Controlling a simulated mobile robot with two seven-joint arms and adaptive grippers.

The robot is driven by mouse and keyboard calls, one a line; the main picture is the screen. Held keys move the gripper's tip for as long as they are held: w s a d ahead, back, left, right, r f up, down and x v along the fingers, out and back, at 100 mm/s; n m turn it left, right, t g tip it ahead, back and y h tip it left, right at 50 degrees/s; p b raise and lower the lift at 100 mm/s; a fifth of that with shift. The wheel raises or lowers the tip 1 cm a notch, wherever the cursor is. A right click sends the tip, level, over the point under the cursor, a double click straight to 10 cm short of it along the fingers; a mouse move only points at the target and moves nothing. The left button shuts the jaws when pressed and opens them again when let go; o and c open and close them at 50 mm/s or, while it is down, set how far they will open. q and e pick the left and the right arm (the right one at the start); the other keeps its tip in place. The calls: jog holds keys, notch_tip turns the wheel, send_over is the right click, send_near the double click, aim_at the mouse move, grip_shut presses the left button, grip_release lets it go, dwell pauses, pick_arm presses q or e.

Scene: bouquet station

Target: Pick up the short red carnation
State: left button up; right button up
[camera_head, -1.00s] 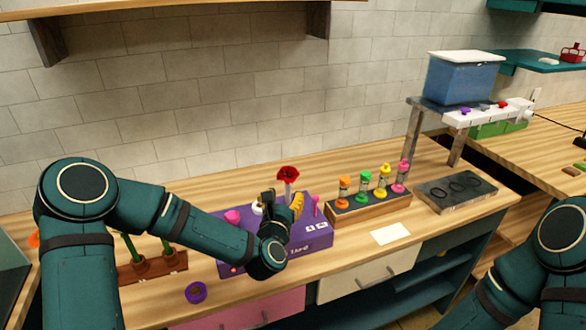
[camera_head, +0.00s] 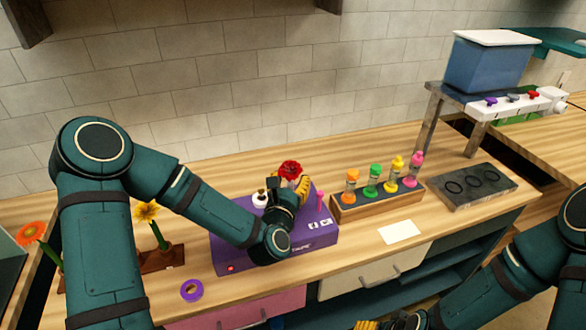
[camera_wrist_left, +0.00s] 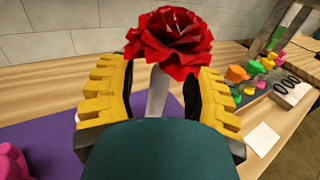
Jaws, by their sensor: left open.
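The red carnation (camera_head: 290,169) stands upright at the purple block (camera_head: 318,240), its ruffled head above my left gripper (camera_head: 292,187). In the left wrist view the red head (camera_wrist_left: 172,42) fills the top middle, with a pale stem below it. My left gripper (camera_wrist_left: 160,82) is open, its two yellow ridged fingers on either side of the stem, with gaps visible. The stem's lower end is hidden behind the gripper body. My right gripper shows only as a yellow bit (camera_head: 367,325) at the bottom edge; its jaws cannot be made out.
A wooden rack (camera_head: 377,205) with several colored bottles stands right of the block. Further right are a white card (camera_head: 399,231) and a dark tray (camera_head: 470,186). A purple tape ring (camera_head: 191,290) lies front left. Orange (camera_head: 30,233) and yellow (camera_head: 146,212) flowers stand left.

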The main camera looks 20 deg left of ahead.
aim_at(290, 160)
pick_arm(q)
jog(key=shift+s, duration=0.15)
jog(key=shift+r, duration=0.1)
jog(key=shift+c, duration=1.1)
grip_shut()
notch_tip(290, 160, up, 10)
jog(key=shift+r+p, duration=0.1)
jog(key=shift+p, duration=0.65)
notch_tip(290, 160, up, 7)
jog(key=p, duration=0.4)
